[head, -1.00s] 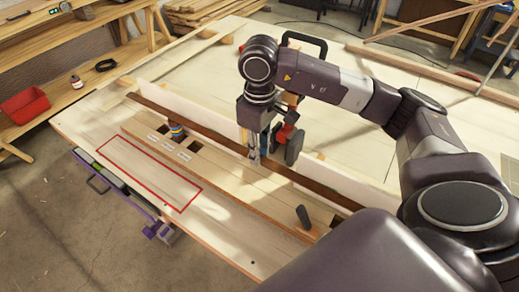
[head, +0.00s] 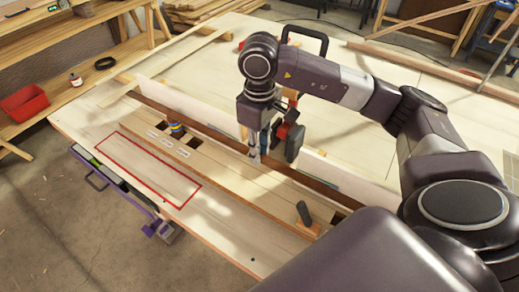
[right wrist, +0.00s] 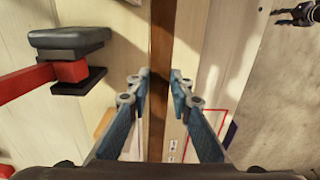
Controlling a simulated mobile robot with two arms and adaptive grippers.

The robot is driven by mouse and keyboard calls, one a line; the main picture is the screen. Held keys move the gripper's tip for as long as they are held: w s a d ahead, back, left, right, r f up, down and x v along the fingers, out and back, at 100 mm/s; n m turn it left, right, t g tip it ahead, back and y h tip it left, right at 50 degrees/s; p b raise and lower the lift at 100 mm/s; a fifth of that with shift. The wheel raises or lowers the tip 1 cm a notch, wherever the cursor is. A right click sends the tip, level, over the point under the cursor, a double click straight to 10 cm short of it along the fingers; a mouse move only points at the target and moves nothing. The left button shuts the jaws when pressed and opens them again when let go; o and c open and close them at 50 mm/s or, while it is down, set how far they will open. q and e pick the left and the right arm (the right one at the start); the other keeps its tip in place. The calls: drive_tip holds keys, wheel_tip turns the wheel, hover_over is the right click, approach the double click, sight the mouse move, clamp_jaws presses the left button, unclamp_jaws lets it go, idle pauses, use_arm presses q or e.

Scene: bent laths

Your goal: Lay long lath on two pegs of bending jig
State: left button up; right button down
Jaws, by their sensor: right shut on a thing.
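The long lath (head: 205,128) is a dark brown strip running diagonally along the back of the jig board (head: 235,180). My right gripper (head: 254,154) is shut on it near its middle. In the right wrist view the lath (right wrist: 161,45) passes between the fingers (right wrist: 158,78). A peg with coloured bands (head: 175,129) stands toward the jig's left end, and a dark, tilted peg-like piece (head: 303,213) toward its right end. I cannot tell whether the lath touches a peg or rests on anything.
A pale upright strip (head: 185,101) stands behind the lath. A red and black clamp (head: 295,140) is close beside my right gripper; its red bar (right wrist: 72,71) shows in the wrist view. A red-outlined area (head: 150,165) on the table in front is empty. A red bin (head: 25,105) sits on the left bench.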

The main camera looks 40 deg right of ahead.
drive_tip(key=shift+f+b, duration=0.35)
drive_tip(key=shift+b, duration=0.1)
drive_tip(key=c, duration=1.7)
unclamp_jaws()
drive_tip(key=shift+o, duration=1)
drive_tip(key=shift+r, duration=0.1)
drive_tip(key=shift+r+p, duration=1.55)
drive_tip(key=shift+r, duration=1.4)
wheel_tip(320, 180, up, 7)
drive_tip(key=p, duration=0.3)
